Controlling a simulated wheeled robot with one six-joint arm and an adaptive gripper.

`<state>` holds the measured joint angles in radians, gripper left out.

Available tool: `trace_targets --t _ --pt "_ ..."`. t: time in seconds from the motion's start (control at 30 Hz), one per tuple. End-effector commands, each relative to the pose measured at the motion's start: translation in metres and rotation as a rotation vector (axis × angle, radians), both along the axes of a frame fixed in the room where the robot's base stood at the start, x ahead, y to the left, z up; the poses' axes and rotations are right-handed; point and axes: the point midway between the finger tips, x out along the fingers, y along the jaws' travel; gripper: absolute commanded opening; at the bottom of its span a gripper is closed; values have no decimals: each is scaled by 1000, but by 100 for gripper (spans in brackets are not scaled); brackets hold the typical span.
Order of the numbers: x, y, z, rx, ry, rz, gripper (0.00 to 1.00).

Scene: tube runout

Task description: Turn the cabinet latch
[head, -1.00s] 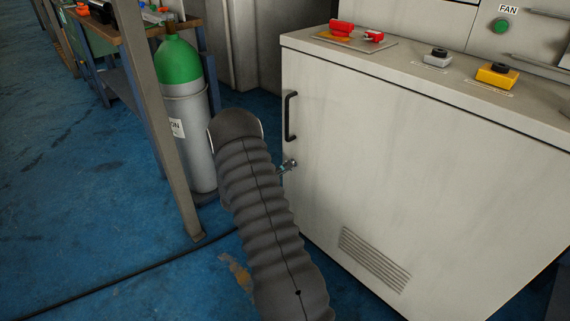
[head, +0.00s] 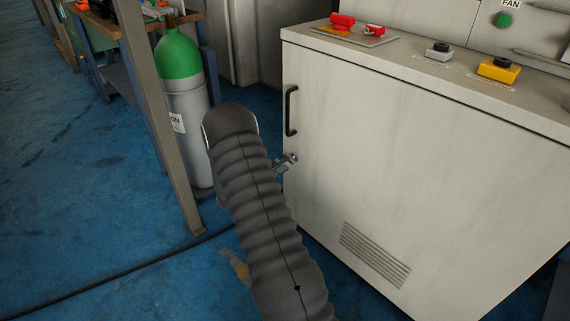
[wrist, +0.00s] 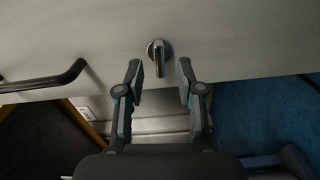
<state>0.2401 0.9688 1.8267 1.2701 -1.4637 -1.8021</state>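The pale grey cabinet (head: 400,170) stands at the right in the head view. Its small metal latch (wrist: 158,56) shows in the wrist view as a round base with a short lever pointing down the picture. My gripper (wrist: 159,68) is open, with one fingertip on each side of the lever and a gap to it on both sides. I see no contact. In the head view my dark ribbed arm hides most of the gripper; only a small metallic part shows beside the cabinet's left edge, and I cannot tell the latch apart there.
A black bar handle (head: 290,111) sticks out of the cabinet above the latch area; it also shows left of my gripper in the wrist view (wrist: 45,80). A green-topped gas cylinder (head: 182,105) and a bench leg stand to the left. A cable (head: 120,278) crosses the blue floor.

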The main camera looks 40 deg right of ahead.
Motion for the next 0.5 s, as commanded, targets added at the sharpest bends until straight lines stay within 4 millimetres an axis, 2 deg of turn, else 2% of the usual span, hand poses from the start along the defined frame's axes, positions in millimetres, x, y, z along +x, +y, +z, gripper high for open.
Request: trace_targets --t 0.5 --pt "-3 41 0 0 -1 0 37"
